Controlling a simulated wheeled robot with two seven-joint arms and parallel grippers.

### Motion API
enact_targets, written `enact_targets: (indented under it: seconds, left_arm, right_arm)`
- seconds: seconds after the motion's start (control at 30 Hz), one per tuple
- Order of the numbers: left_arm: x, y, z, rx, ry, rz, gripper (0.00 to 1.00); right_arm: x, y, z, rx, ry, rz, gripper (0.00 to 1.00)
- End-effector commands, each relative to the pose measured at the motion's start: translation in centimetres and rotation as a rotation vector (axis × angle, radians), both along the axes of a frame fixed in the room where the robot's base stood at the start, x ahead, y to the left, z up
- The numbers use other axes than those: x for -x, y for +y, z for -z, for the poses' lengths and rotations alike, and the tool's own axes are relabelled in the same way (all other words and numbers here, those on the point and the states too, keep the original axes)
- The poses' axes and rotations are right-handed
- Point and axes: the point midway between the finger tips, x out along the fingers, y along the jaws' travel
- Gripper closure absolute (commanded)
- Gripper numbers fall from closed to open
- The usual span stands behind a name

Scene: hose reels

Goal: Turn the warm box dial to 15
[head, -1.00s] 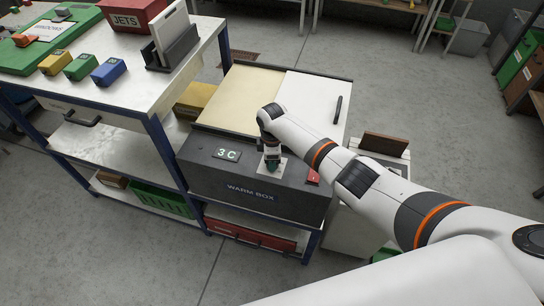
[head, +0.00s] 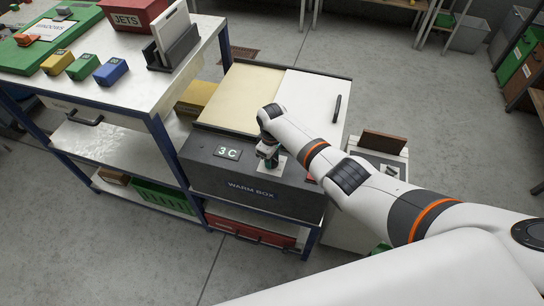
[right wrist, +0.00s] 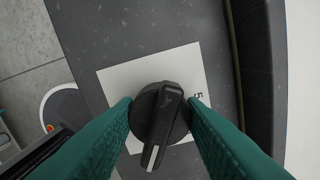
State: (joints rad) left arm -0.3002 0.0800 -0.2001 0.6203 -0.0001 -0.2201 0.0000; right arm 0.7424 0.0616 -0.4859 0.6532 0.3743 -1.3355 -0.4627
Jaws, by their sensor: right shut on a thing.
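The warm box (head: 255,192) is a dark grey chest with its name on the front. Its display (head: 227,153) reads 3 C. The dial (right wrist: 158,115) is a black round knob with a raised grip bar and a white pointer line, on a white plate (right wrist: 118,84). In the right wrist view the line points down, slightly left, and a "5" shows at the plate's right edge; other marks are hidden. My right gripper (right wrist: 160,112) is shut on the dial, a teal finger on each side. In the head view my right gripper (head: 268,158) hides the dial. My left gripper is not in view.
A blue-framed bench (head: 140,95) with a red JETS box (head: 133,14) and small coloured blocks stands left of the warm box. A white lid with a black handle (head: 337,108) covers the box's right half. A red part (head: 310,178) shows beside my arm.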

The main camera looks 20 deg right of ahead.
Motion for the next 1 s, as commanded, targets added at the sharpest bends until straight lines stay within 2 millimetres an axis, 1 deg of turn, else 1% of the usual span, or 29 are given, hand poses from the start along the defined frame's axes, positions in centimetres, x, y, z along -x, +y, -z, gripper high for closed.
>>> enact_targets:
  seconds: [0.4, 0.43, 0.53, 0.57, 0.87, 1.0]
  left_arm:
    - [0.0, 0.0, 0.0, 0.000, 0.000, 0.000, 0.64]
    - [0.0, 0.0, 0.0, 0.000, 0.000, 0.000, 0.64]
    - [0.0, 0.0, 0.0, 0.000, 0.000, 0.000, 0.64]
    - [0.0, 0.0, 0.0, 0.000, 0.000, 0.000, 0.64]
    - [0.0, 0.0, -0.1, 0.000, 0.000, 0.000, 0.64]
    - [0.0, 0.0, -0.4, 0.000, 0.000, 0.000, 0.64]
  right_arm:
    - [-0.2, -0.1, -0.1, 0.000, -0.004, 0.009, 0.86]
    - [-0.2, -0.1, -0.1, 0.000, -0.004, 0.009, 0.60]
    - [-0.1, 0.0, -0.1, 0.000, -0.003, 0.009, 0.44]
    - [-0.1, 0.0, -0.1, 0.000, -0.003, 0.009, 0.41]
    - [-0.1, 0.0, -0.2, 0.000, -0.001, 0.007, 0.41]
    - [-0.1, 0.0, -1.4, -0.001, -0.003, 0.007, 0.41]
